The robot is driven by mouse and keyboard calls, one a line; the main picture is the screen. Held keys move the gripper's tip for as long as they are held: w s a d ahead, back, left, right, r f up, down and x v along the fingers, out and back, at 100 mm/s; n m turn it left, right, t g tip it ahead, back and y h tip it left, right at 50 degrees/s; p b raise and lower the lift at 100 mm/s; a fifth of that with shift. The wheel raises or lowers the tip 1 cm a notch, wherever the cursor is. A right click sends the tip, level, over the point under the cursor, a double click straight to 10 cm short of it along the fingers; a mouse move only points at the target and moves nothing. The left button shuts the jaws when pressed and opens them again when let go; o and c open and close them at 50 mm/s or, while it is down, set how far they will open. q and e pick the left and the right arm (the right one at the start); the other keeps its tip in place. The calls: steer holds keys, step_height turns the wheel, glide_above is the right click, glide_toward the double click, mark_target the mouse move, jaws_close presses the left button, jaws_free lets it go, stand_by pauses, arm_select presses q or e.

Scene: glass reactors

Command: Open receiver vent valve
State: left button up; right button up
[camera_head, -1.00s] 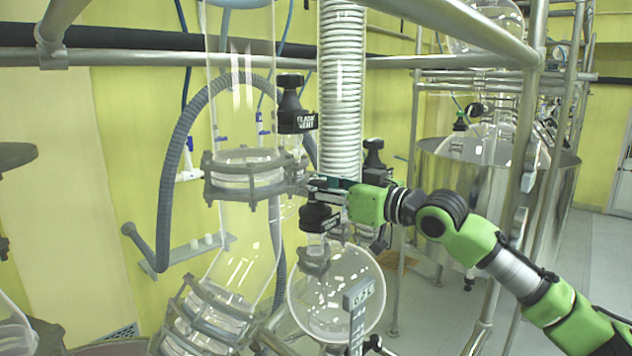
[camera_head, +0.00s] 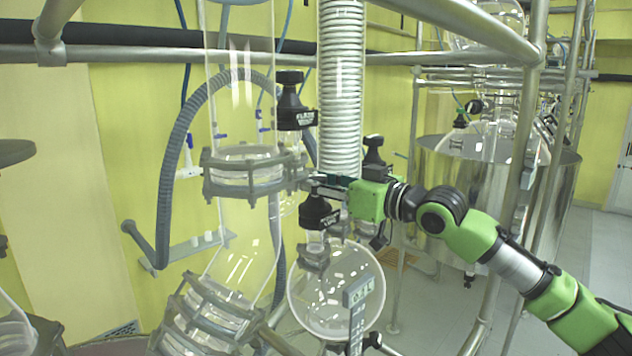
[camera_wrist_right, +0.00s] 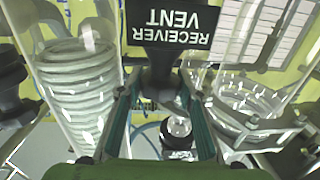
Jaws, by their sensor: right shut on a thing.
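The receiver vent valve (camera_head: 320,212) has a black knob. It sits on a glass neck above the round glass receiver (camera_head: 335,290). In the right wrist view the knob's black label (camera_wrist_right: 172,26) reads "RECEIVER VENT" upside down. My right gripper (camera_head: 322,184) reaches it from the right, its fingers around the top of the knob. The wrist view shows the fingers (camera_wrist_right: 158,100) on both sides of the black stem, shut on it. Much of the knob's top is hidden by the gripper in the head view. My left gripper is not in view.
Another black-knobbed valve, labelled as a flask vent (camera_head: 295,108), stands just above and left. The glass column with a white coil (camera_head: 340,80) rises close behind my gripper. A metal clamp ring (camera_head: 243,175) is at left. Metal frame pipes (camera_head: 470,25) cross above my arm.

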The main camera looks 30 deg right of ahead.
steer(key=shift+f+n+g+y, duration=0.15)
steer(key=shift+n+g+y, duration=0.65)
steer(key=shift+y, duration=0.4)
steer(key=shift+o, duration=0.2)
steer(key=shift+w+f+n+y+b, duration=0.1)
steer(key=shift+f+n+y+b, duration=0.15)
steer(key=shift+b, duration=0.3)
steer(key=shift+r+n+g+y+b, duration=0.25)
steer(key=shift+n+g+y+b, duration=0.3)
steer(key=shift+y+b, duration=0.2)
steer(key=shift+c, duration=0.2)
steer(key=o, duration=0.9)
steer(key=shift+r, duration=0.1)
steer(key=b+v, duration=0.6)
steer(key=v, duration=0.2)
steer(key=shift+r, duration=0.1)
